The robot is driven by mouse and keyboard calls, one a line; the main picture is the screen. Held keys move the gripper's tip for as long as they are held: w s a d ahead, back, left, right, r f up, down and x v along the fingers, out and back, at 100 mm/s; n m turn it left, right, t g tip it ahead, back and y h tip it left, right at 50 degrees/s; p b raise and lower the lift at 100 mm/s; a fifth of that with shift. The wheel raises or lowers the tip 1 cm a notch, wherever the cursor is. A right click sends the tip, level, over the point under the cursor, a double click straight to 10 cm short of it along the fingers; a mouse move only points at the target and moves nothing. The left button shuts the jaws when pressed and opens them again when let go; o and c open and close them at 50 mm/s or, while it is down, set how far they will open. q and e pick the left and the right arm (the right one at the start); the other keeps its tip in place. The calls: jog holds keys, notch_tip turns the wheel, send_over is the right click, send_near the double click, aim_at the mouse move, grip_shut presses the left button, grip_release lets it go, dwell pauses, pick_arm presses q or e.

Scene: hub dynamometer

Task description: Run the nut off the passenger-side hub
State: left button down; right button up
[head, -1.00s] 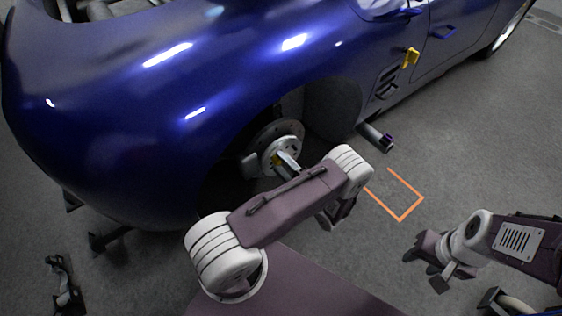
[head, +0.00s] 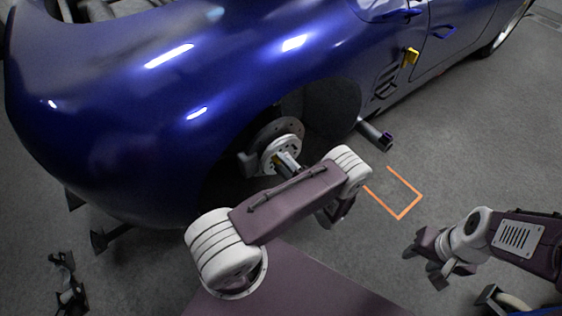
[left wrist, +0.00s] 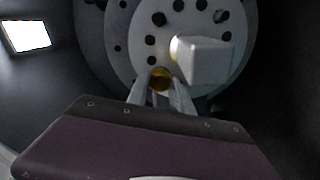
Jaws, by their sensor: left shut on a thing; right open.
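The wheel hub (head: 283,150), a pale disc in front of a brake disc, sits in the blue car's open wheel arch. In the left wrist view, the hub face (left wrist: 142,42) shows a ring of dark holes and studs. My left gripper (head: 285,162) is at the hub, partly hidden by its own arm. In the left wrist view, its fingers (left wrist: 161,90) are shut on a small gold round piece, apparently the nut (left wrist: 160,78), low on the hub face. A pale square block (left wrist: 205,60) sticks out beside it. My right gripper (head: 428,264) is open and empty over the floor.
The blue car body (head: 230,60) curves over the hub. An orange outline (head: 403,216) marks the floor right of my left arm. A yellow piece (head: 411,57) is on the car's side.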

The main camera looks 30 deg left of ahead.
pick_arm(q)
jog(key=n, duration=0.6)
jog(key=c, duration=1.3)
grip_release()
jog(key=m, duration=1.1)
jog(key=shift+m, duration=0.4)
